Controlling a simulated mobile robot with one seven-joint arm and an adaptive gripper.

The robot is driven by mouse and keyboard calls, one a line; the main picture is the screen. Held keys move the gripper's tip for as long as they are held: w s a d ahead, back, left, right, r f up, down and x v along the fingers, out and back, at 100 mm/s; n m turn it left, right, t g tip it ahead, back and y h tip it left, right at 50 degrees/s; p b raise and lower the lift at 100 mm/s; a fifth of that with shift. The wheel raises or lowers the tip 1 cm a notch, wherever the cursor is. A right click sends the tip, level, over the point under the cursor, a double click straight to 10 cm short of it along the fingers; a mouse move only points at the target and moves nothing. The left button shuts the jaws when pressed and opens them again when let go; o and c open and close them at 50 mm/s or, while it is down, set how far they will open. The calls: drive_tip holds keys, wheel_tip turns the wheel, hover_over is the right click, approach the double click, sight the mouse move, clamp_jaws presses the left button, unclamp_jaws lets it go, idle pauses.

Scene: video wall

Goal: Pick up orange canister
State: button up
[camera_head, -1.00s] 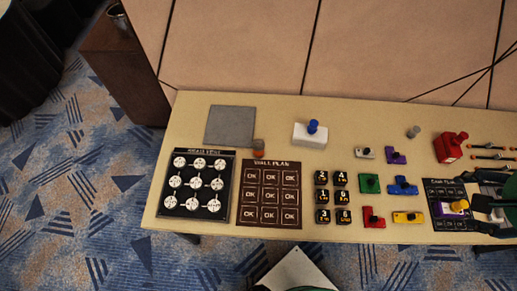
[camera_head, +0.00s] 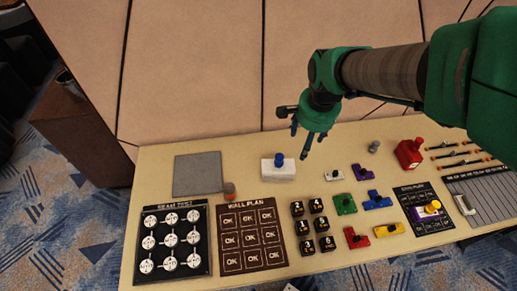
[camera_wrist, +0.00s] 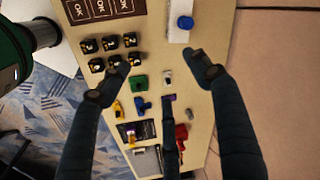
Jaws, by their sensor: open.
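My gripper (camera_head: 307,142) is open and empty, up above the back of the table, to the right of the canister and beyond the white block with the blue knob. In the wrist view, my spread fingers (camera_wrist: 163,75) hang over the middle of the table with nothing between them. The orange canister does not show in the wrist view.
The grey plate (camera_head: 197,175), white block (camera_head: 278,170), wall plan board (camera_head: 251,234) and black board with white discs (camera_head: 171,240) surround the canister. Black number blocks (camera_head: 304,227), coloured pieces (camera_head: 345,204) and a grey canister (camera_head: 374,147) stand farther right. The wall rises behind.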

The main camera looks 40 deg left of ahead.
drive_tip(key=s+a+f+g, duration=0.1)
drive_tip(key=s+a+f, duration=0.2)
drive_tip(key=a+f, duration=0.25)
drive_tip(key=s+a+f, duration=0.3)
drive_tip(key=a+f, duration=0.2)
drive_tip(key=a, duration=0.2)
drive_tip(key=m+h, duration=0.1)
hover_over(229, 187)
wheel_tip(229, 187, down, 11)
drive_tip(key=shift+s, duration=0.2)
drive_tip(key=shift+f+b, duration=0.8)
drive_tip(key=shift+f, duration=3.5)
drive_tip(key=shift+w+f+b, duration=0.1)
drive_tip(key=shift+f+b, duration=0.55)
drive_tip(key=shift+f, duration=2)
